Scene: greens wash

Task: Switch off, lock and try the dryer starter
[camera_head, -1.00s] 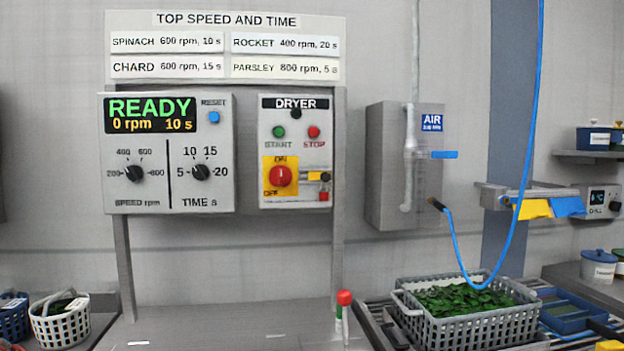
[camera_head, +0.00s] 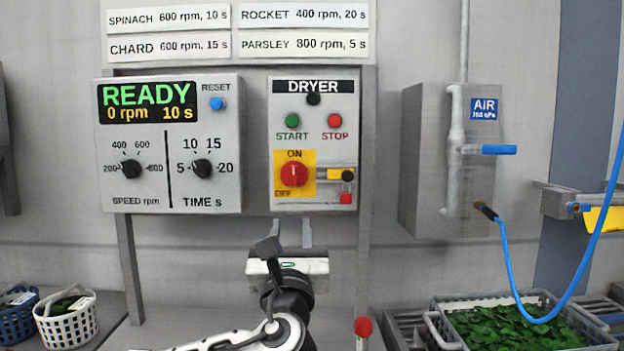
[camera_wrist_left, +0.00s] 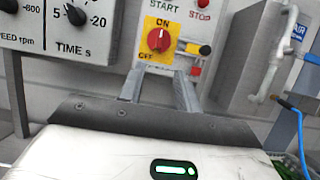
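The dryer starter box (camera_head: 281,110) hangs on the panel, with a green START button (camera_head: 293,120) and a red STOP button (camera_head: 335,120). Below them, a red rotary knob (camera_head: 294,174) sits on a yellow ON/OFF plate; its grip stands about vertical, towards ON, also in the left wrist view (camera_wrist_left: 159,40). Right of it are a yellow and black fitting (camera_head: 336,174) and a small red block (camera_head: 346,198), perhaps a padlock. My left gripper (camera_head: 293,232) is below the box, fingers apart, empty, pointing up at the knob without touching. My right gripper is not in view.
The speed and time box (camera_head: 170,190) reads READY, 0 rpm, 10 s. An air box with a blue lever (camera_head: 498,150) and blue hose (camera_head: 520,290) is right. A red-topped object (camera_head: 363,327) stands below. Baskets (camera_head: 68,325) (camera_head: 440,335) are at both sides.

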